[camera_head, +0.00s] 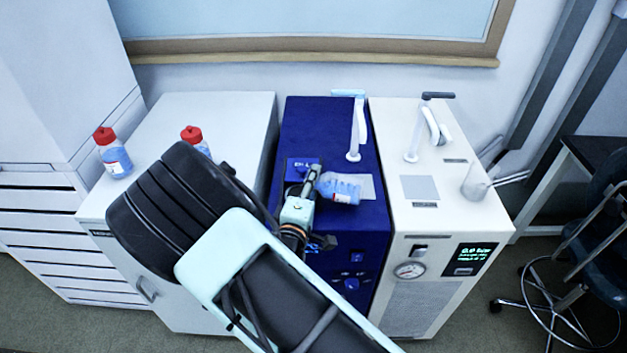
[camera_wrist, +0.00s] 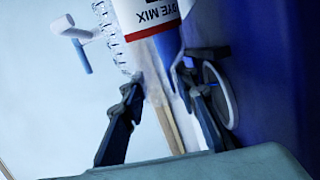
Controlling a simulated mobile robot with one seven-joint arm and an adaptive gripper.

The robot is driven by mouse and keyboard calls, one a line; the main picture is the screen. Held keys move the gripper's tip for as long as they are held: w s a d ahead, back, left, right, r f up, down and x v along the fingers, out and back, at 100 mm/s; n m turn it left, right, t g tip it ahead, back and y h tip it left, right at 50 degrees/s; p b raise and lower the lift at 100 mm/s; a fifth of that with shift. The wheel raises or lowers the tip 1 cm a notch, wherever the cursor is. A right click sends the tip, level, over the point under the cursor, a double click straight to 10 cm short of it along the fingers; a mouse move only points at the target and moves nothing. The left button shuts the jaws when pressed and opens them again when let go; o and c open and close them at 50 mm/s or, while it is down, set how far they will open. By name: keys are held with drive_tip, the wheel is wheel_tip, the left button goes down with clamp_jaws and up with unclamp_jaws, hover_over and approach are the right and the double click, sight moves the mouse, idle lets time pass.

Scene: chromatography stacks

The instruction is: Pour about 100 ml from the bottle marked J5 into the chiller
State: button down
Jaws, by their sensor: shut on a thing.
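My gripper (camera_head: 309,182) is shut on a clear bottle (camera_head: 341,187) with blue liquid, held lying nearly on its side above the blue unit's top. In the wrist view, the bottle (camera_wrist: 150,22) shows a white label with a red stripe reading "DYE MIX", upside down; my gripper's fingers (camera_wrist: 160,75) are on either side of it. No J5 mark is legible. The blue unit (camera_head: 315,118), perhaps the chiller, has a label I cannot fully read. A pale round ring (camera_wrist: 224,96) shows on the blue surface beside the right finger. I see no liquid stream.
Two red-capped bottles, one at left (camera_head: 116,157) and one partly behind my arm (camera_head: 195,142), stand on the grey cabinet (camera_head: 225,112). The white unit (camera_head: 462,218) at right has a gauge, a display and a beaker (camera_head: 475,182) on top. A tap (camera_head: 357,135) rises behind the held bottle.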

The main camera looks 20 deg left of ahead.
drive_tip(key=shift+d+r+m, duration=0.2)
drive_tip(key=shift+r+m, duration=0.35)
drive_tip(key=shift+r, duration=0.15)
drive_tip(key=shift+d+r+m, duration=0.15)
drive_tip(key=shift+r+m, duration=0.4)
drive_tip(key=shift+r, duration=0.15)
drive_tip(key=shift+d+r+m+y+p, duration=0.15)
drive_tip(key=shift+d+r+m+p, duration=0.05)
drive_tip(key=shift+r+m, duration=0.8)
drive_tip(key=shift+d+r+m+y+p, duration=0.15)
drive_tip(key=shift+r+m, duration=0.55)
drive_tip(key=shift+r, duration=0.5)
